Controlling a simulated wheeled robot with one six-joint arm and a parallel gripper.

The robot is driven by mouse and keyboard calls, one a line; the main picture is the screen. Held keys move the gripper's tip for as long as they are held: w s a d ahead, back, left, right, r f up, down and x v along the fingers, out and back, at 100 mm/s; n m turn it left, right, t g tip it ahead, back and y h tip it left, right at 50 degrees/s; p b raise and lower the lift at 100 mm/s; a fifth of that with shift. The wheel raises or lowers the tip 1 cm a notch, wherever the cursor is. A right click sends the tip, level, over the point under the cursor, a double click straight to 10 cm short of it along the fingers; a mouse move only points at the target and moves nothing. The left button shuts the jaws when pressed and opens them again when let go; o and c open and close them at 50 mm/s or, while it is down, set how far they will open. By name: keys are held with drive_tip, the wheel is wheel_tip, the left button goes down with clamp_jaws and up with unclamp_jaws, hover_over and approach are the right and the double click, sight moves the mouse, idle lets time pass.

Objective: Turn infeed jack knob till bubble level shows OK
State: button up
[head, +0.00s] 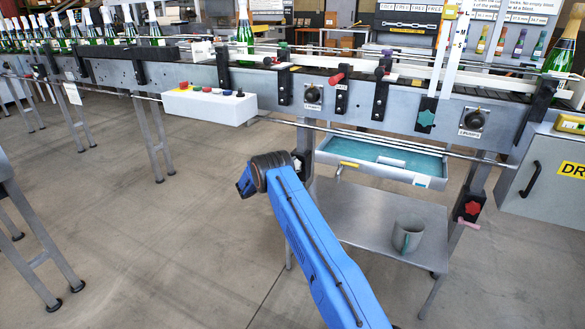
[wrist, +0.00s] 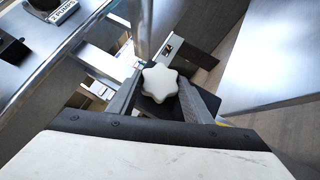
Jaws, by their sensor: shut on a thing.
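A white star-shaped knob (wrist: 160,82) sits at the middle of the wrist view, on a dark block. My gripper (wrist: 161,92) is shut on it, with one grey finger on either side.
A red star knob (head: 473,208) is on the right leg, and a green one (head: 427,118) is on the conveyor side. Open floor lies to the left.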

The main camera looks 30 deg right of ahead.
idle(0.4)
drive_tip(key=o, duration=1.1)
drive_tip(key=shift+c, duration=0.2)
drive_tip(key=shift+a, duration=0.15)
drive_tip(key=v, duration=1.7)
drive_tip(key=shift+f, duration=0.15)
drive_tip(key=shift+a, duration=0.1)
